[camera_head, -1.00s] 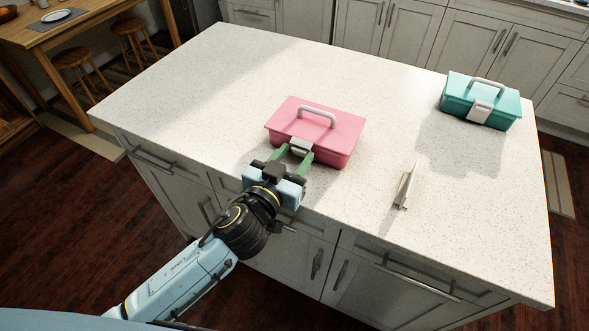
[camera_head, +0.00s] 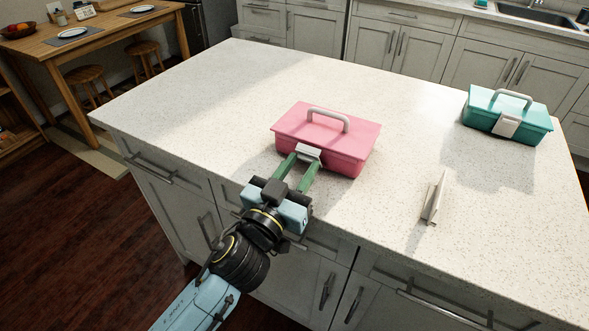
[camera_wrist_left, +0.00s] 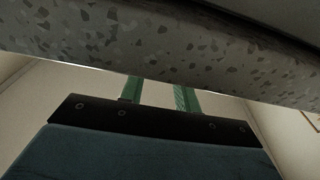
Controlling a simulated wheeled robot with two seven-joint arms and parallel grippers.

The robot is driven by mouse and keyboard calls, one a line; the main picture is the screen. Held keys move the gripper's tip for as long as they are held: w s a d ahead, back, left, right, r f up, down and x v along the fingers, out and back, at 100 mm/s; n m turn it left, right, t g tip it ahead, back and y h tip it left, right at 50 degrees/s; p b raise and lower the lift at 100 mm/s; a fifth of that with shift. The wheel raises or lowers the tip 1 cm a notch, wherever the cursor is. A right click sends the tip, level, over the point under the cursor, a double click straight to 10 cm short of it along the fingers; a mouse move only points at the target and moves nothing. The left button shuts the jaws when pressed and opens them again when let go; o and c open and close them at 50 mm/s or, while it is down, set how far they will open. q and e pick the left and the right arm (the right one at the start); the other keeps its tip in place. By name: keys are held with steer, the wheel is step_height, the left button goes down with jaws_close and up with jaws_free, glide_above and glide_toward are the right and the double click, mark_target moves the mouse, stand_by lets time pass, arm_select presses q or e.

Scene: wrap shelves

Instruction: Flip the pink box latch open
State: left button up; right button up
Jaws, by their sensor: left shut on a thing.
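The pink box (camera_head: 328,132) stands on the counter with its lid down and a grey handle (camera_head: 328,117) on top. Its light grey latch (camera_head: 309,152) is at the front edge of the lid. My left gripper (camera_head: 303,160) reaches in from the front, its green fingers on either side of the latch and shut on it. The fingers hide parts of the latch, so its exact angle is hard to tell. In the left wrist view the green fingers (camera_wrist_left: 158,92) run up behind the speckled counter edge, and the latch is hidden. My right gripper is not in view.
The speckled white counter (camera_head: 230,85) has free room left of and behind the pink box. A teal box (camera_head: 507,113) with a white latch stands at the back right. A small light stand (camera_head: 435,197) is to the right. The counter's front edge lies under my left gripper.

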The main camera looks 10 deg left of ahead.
arm_select(q)
steer(key=shift+f, duration=0.3)
steer(key=o, duration=1)
steer(key=shift+f, duration=0.1)
steer(key=b+v, duration=0.1)
steer(key=v, duration=1.2)
steer(key=shift+s+a, duration=0.3)
steer(key=shift+a, duration=0.15)
